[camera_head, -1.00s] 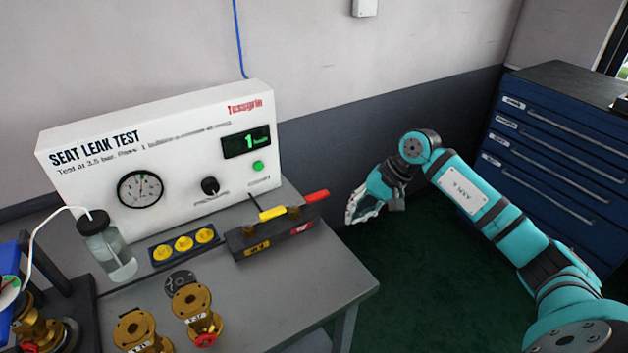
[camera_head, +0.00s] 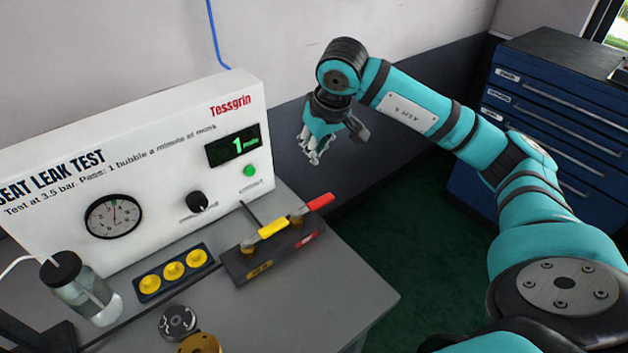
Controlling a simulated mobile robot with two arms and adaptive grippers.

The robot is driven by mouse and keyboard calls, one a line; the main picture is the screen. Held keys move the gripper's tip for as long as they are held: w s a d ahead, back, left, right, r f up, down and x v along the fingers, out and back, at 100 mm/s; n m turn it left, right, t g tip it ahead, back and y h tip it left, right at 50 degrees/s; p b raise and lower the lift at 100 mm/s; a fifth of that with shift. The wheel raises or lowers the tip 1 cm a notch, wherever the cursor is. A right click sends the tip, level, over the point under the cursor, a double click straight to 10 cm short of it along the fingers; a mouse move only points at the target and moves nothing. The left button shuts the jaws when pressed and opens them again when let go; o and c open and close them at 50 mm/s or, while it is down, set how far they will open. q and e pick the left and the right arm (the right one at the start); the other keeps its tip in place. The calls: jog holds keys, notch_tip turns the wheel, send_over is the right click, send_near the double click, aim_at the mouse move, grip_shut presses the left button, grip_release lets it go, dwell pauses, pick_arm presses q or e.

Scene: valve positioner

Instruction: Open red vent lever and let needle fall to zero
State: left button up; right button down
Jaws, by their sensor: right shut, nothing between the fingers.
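The red vent lever (camera_head: 319,202) is at the right end of a dark valve block on the bench, near the bench's right edge. A yellow lever (camera_head: 272,228) sits to its left on the same block (camera_head: 262,262). The round gauge (camera_head: 113,216) is on the white test panel; its needle points roughly straight up. My right gripper (camera_head: 314,158) hangs fingers down above and behind the red lever, apart from it, shut and empty. My left gripper is not in view.
The white panel (camera_head: 150,178) has a green display (camera_head: 232,145), a black knob (camera_head: 197,202) and a green button (camera_head: 250,171). A bottle (camera_head: 85,292), a yellow-capped tray (camera_head: 173,271) and brass parts (camera_head: 200,343) stand on the bench. A blue drawer cabinet (camera_head: 550,115) is at right.

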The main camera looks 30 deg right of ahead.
aim_at(313, 206)
jog(key=p+x, duration=0.1)
jog(key=x, duration=1)
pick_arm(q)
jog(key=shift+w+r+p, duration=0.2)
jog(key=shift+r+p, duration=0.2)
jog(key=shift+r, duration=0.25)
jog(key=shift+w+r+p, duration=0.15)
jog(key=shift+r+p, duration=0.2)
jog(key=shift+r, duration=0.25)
pick_arm(e)
jog(key=s, duration=0.4)
jog(key=shift+r, duration=0.4)
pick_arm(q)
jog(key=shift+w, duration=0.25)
